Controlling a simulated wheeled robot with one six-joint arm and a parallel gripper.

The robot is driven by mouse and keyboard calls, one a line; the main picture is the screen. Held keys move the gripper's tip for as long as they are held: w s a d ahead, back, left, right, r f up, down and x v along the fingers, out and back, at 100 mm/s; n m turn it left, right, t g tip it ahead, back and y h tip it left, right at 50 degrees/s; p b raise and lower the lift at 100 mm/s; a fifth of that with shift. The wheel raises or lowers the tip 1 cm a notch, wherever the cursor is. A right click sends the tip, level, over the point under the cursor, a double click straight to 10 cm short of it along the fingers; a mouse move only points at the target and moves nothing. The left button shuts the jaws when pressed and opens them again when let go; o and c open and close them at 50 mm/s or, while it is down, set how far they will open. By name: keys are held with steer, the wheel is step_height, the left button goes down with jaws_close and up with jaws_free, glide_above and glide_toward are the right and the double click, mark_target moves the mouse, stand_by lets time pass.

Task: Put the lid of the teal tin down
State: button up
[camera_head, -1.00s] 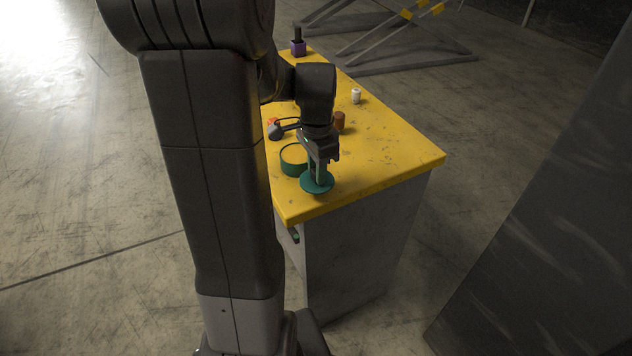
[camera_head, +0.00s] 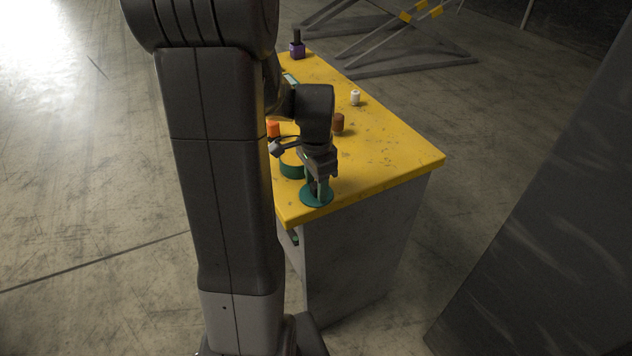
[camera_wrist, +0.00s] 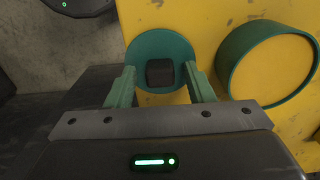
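The teal lid (camera_head: 308,203), a flat disc with a dark square knob (camera_wrist: 160,72), is at the near edge of the yellow table, apparently resting flat on it. My gripper (camera_head: 319,193) is right above the lid, pointing down. In the wrist view my gripper (camera_wrist: 160,68) has its two teal fingers on either side of the knob, with a visible gap on both sides. The teal tin (camera_head: 292,171) stands uncovered just behind the lid; its round rim (camera_wrist: 226,75) shows at the right in the wrist view, apart from the lid, with yellow inside.
The yellow table (camera_head: 390,160) also holds a brown cylinder (camera_head: 338,122), a white bottle (camera_head: 355,97), an orange object (camera_head: 273,129) and a purple item (camera_head: 297,50) at the far end.

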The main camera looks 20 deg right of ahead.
mark_target(316, 184)
steer(key=shift+r, duration=0.1)
step_height(316, 184, up, 12)
steer(key=p, duration=0.1)
stand_by(0.4)
steer(key=shift+f+b, duration=0.3)
steer(key=shift+f, duration=3.85)
